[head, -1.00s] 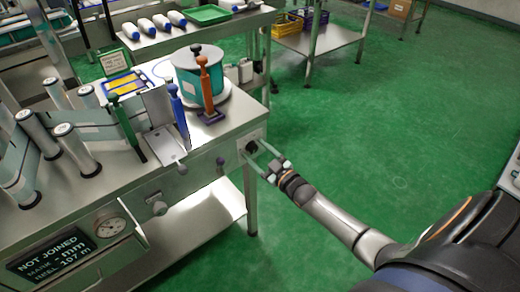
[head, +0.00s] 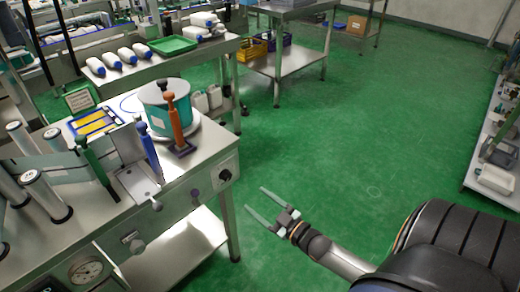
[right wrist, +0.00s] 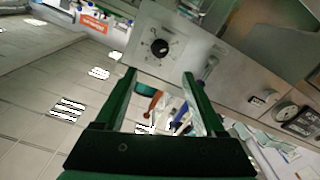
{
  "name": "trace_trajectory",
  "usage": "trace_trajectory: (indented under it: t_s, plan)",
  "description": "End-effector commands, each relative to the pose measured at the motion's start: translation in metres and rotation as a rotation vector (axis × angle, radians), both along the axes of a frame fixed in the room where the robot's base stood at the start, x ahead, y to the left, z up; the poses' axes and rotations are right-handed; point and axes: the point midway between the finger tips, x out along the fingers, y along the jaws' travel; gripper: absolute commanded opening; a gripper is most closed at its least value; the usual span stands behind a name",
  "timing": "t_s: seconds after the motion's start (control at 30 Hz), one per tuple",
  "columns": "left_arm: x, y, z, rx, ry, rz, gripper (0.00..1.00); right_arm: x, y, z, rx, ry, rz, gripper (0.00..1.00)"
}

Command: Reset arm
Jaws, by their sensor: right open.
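My right gripper (head: 258,204) is open and empty in the head view, over the green floor to the right of the steel machine table (head: 205,178). It is apart from the table. In the right wrist view, its two fingers (right wrist: 160,80) spread with nothing between them touching. A black rotary knob (head: 225,174) sits on the table's end plate and also shows in the right wrist view (right wrist: 159,47). My left gripper is in neither view.
Green, blue and orange-handled tools (head: 176,125) stand on the table beside a teal drum (head: 155,110). Another steel bench (head: 95,85) with white bottles is behind. Open green floor (head: 330,150) lies in the middle; a shelf (head: 490,155) stands at the right.

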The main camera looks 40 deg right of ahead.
Motion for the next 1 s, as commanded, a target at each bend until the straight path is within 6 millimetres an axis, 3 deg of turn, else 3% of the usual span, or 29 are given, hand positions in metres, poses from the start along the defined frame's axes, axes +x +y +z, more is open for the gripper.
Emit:
trace_trajectory:
  t_s: [0.57, 0.67, 0.77, 0.9, 1.0]
  plan:
    - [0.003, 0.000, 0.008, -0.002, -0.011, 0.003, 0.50, -0.002, 0.005, 0.001, 0.009, 0.017, 0.001, 0.71]
    - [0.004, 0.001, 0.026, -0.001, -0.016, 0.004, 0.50, -0.014, 0.027, 0.000, 0.042, 0.100, 0.005, 0.71]
    - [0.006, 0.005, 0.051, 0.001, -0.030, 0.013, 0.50, -0.037, 0.063, 0.000, 0.101, 0.250, 0.007, 0.71]
    - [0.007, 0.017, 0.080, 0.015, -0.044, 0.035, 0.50, -0.082, 0.120, 0.003, 0.187, 0.484, 0.010, 0.71]
    - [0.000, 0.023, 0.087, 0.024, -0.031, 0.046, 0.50, -0.112, 0.151, 0.009, 0.233, 0.623, 0.009, 0.71]
